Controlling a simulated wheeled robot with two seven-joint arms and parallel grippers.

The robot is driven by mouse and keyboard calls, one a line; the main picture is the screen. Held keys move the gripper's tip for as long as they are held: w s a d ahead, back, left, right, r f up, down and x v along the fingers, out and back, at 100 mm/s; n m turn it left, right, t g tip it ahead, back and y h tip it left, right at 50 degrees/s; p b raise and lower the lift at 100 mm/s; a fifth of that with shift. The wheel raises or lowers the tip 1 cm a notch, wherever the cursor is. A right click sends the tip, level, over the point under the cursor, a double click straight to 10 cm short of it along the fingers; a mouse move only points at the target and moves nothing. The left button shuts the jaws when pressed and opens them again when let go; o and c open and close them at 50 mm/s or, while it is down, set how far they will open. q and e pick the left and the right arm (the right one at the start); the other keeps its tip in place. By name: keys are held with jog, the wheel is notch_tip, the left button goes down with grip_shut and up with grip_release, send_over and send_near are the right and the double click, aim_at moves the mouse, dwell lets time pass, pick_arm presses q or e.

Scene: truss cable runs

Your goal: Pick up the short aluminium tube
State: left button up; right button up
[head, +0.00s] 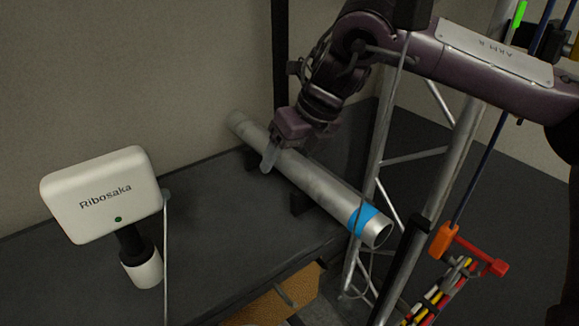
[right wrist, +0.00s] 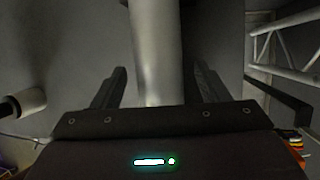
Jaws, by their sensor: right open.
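The short aluminium tube (head: 317,181) lies on the dark bench top in the head view, slanting from the back left to the front right. It has a blue band near its front end. My right gripper (head: 270,160) is over the tube's middle to rear part, with one finger showing on the near side. In the right wrist view the tube (right wrist: 157,55) runs between the two open fingers (right wrist: 158,88), with a gap on each side. I cannot tell how far the fingers reach down around it. My left gripper is not in view.
A white box marked Ribosaka (head: 101,194) stands on a post at the left of the bench (head: 215,262). A metal truss (head: 448,170) rises right of the tube. An orange and red clamp (head: 446,240) and several coloured cables (head: 436,296) are at the lower right.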

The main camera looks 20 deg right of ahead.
jog(key=shift+s, duration=0.1)
jog(key=shift+c, duration=1.3)
jog(key=c, duration=1)
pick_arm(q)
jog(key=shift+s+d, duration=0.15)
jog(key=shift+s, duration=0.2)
pick_arm(e)
jog(key=shift+r, duration=0.1)
